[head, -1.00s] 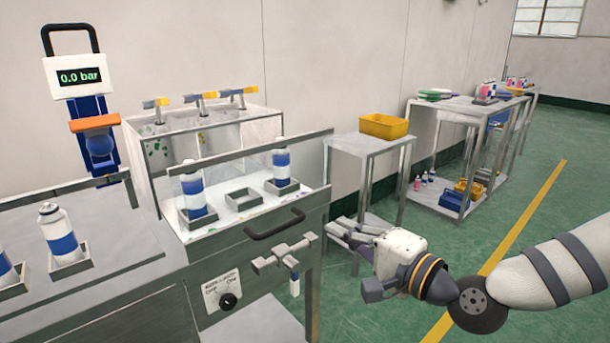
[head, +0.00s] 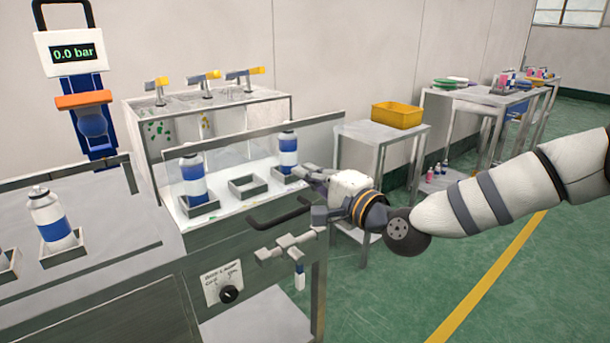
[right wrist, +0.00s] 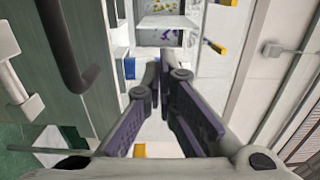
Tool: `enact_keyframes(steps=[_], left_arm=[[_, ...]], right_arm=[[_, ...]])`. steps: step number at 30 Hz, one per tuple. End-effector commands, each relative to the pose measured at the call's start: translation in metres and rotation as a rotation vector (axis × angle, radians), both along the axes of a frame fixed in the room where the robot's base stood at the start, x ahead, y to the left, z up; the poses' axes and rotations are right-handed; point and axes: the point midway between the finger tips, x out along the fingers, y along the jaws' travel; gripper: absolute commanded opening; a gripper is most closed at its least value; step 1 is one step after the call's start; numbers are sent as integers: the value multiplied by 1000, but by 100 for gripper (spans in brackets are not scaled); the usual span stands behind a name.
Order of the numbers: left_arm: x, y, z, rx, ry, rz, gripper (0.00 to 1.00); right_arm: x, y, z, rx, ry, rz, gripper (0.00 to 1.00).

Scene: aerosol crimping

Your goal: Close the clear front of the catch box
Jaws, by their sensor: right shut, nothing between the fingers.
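The catch box (head: 218,96) is a pale box with paint splashes inside and several yellow-ended nozzles on top. A clear panel (head: 235,155) with a grey top rail stands upright before it, by the white tray with cans; whether it is the box's front, and how far shut, I cannot tell. A dark bar handle (head: 280,214) is on the grey front below; it also shows in the wrist view (right wrist: 68,45). My right gripper (head: 301,172) is shut and empty, by the tray's right end, above and right of the handle. Its fingers show in the wrist view (right wrist: 166,75).
Blue-and-white cans (head: 193,180) stand in square holders, one holder empty. A side table (head: 382,134) with a yellow bin (head: 397,115) stands to the right. Green floor is free at lower right.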

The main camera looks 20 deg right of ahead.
Motion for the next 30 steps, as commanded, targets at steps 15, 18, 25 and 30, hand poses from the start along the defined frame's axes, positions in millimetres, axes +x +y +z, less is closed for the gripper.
enact_keyframes(steps=[15,18,25,30], left_arm=[[-1,0,-1,0,4,-1,19],[-4,0,-4,0,13,-1,19],[-17,0,-17,0,56,-2,19],[-27,0,-29,1,91,-3,19]], right_arm=[[8,3,0,0,0,0,0],[11,4,-2,0,1,0,0],[35,13,-7,-1,5,1,0],[57,21,-7,-1,5,1,0]])
